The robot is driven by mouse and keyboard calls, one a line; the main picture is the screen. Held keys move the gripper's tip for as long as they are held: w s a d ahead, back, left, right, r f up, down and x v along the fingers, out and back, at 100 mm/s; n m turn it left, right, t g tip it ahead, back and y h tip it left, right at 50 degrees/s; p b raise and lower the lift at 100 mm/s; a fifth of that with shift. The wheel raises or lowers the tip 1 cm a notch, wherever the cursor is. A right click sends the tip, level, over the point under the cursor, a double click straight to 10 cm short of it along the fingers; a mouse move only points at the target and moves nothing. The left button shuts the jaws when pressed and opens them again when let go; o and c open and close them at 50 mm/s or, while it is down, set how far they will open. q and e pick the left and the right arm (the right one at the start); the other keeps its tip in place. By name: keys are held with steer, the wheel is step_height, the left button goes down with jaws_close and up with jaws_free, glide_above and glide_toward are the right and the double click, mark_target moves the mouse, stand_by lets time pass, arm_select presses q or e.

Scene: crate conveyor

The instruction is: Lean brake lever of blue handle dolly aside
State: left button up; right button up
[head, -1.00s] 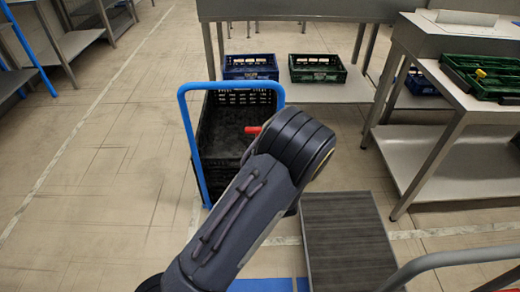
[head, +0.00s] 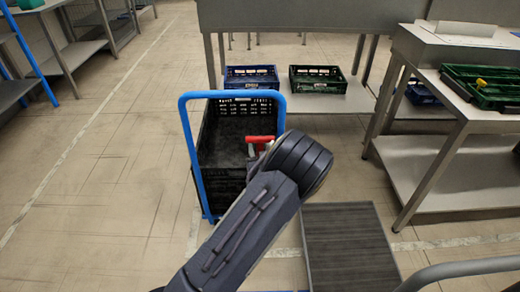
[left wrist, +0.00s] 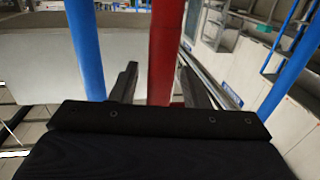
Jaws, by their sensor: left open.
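The blue handle dolly (head: 190,150) stands left of centre in the head view, with a black crate (head: 232,108) behind its handle. Its red brake lever (head: 262,138) shows just above my left wrist. In the left wrist view the red lever (left wrist: 166,40) stands upright between the fingers of my open left gripper (left wrist: 158,88). Contact with the fingers cannot be told. Blue handle posts (left wrist: 86,45) show on both sides there. In the head view my left forearm hides the fingers and the dolly's lower right part. My right gripper is not in view.
A grey-topped platform (head: 348,245) with a metal handle bar (head: 465,268) lies at the lower right. A blue crate (head: 252,77) and a green crate (head: 318,79) sit on a low shelf behind. A workbench (head: 430,150) stands right. The left floor is clear.

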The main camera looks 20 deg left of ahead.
arm_select(q)
steer(key=shift+c, duration=0.4)
jaws_close()
steer(key=s+a+f+n+b, duration=0.1)
steer(key=s+a+b, duration=0.3)
steer(key=a, duration=0.7)
steer(key=shift+s+a+f+n, duration=0.25)
steer(key=shift+s+a+n, duration=0.15)
steer(key=shift+s+n, duration=0.45)
steer(key=shift+g, duration=0.3)
steer(key=shift+c, duration=1.4)
jaws_free()
steer(key=shift+s+a, duration=0.1)
steer(key=o, duration=0.4)
steer(key=shift+a, duration=0.15)
steer(key=shift+c, duration=0.2)
